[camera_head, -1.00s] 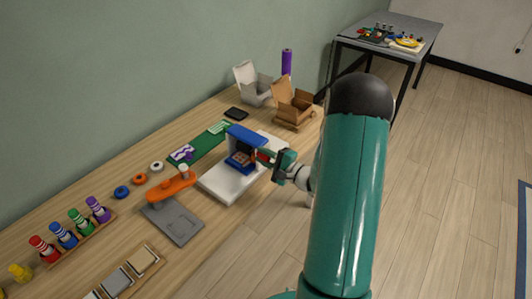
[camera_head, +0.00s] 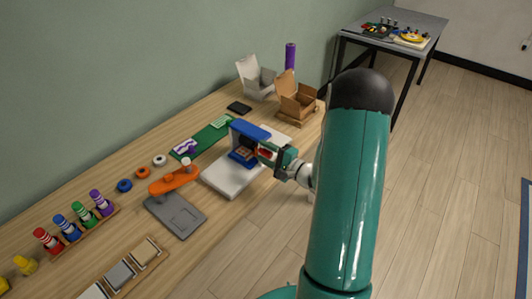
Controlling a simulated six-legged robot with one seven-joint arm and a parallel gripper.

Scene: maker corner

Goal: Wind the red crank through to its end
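A blue press-like device (camera_head: 250,130) stands on a white base plate (camera_head: 222,180) on the wooden workbench. A small red part (camera_head: 265,153), which looks like the red crank, shows on the device's right side. My gripper (camera_head: 268,150) is right at this red part, reaching in from the right. Its teal fingers partly cover the red part. The view is too small to tell whether the fingers are closed on it.
An orange and grey fixture (camera_head: 174,181) stands left of the device, with a green board (camera_head: 205,138) behind. An open cardboard box (camera_head: 296,98) and a white box (camera_head: 255,78) stand at the back. Colored peg stacks (camera_head: 75,222) fill the near left. Floor to the right is clear.

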